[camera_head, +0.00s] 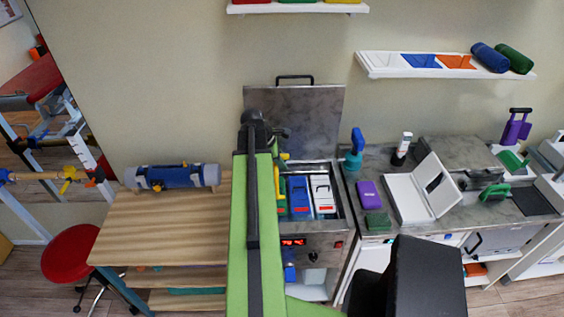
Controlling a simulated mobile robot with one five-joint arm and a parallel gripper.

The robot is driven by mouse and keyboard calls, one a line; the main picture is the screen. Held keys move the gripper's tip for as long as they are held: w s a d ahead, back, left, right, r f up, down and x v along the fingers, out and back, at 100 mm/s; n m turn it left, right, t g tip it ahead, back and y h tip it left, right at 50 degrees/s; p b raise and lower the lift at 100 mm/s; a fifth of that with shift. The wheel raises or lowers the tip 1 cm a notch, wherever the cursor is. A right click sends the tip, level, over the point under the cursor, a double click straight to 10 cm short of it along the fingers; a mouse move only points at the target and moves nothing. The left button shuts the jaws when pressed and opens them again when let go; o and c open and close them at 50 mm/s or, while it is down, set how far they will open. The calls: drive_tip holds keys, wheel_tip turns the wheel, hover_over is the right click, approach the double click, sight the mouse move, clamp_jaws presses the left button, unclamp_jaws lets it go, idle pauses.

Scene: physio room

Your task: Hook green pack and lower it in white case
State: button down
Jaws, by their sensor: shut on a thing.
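The steel tank (340,198) stands open, with several packs upright in it. A narrow green pack (282,190) shows at its left end, partly hidden by my arm. Blue (300,198) and white (322,194) packs stand to its right. My gripper (281,140) is a dark shape just right of my arm's top, in front of the raised lid; my arm partly hides it. It is shut on a thin yellow hook (277,182), which reaches down by the green pack. I cannot tell whether hook and pack touch. The white case (408,200) lies open on the counter.
A purple block (368,194) and dark green pad (377,222) lie between tank and case. The raised lid (318,115) backs the tank. A wooden table (165,235) is left.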

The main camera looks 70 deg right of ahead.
drive_tip(key=shift+f+b, duration=5.15)
drive_tip(key=shift+f, duration=0.1)
drive_tip(key=w+d, duration=0.2)
drive_tip(key=d, duration=0.5)
drive_tip(key=shift+w+r, duration=0.15)
drive_tip(key=shift+w, duration=0.15)
drive_tip(key=shift+r, duration=0.1)
drive_tip(key=shift+r+p, duration=1.7)
drive_tip(key=shift+p, duration=0.25)
wheel_tip(320, 180, up, 8)
drive_tip(key=p, duration=0.8)
drive_tip(key=shift+r, duration=0.2)
drive_tip(key=shift+s, duration=0.1)
